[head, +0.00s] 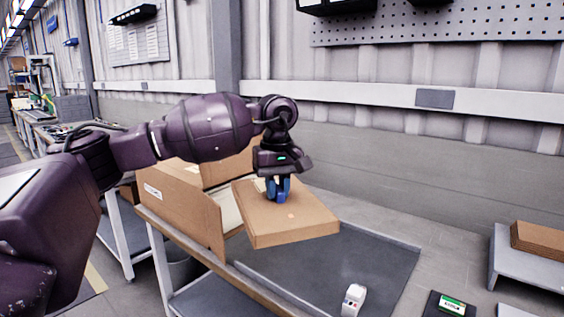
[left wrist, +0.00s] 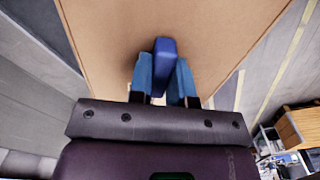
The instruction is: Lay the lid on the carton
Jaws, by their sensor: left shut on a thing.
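The lid (head: 288,225) is a shallow brown cardboard cover with a blue grip block (head: 282,196) on top. My left gripper (head: 278,188) is shut on this block from above. In the left wrist view the block (left wrist: 164,62) sits between the blue fingers, and the lid's brown top (left wrist: 155,25) fills the middle. The open carton (head: 180,203) stands on the bench to the left, its flaps up. The lid is to the right of the carton, over the dark mat, and overlaps it in the picture. I cannot tell whether they touch. My right gripper is not in view.
The dark mat (head: 370,262) is mostly clear in front of the lid. A white tape-like roll (head: 353,300) stands near its front edge. A dark item with a green label (head: 452,304) is at the lower right.

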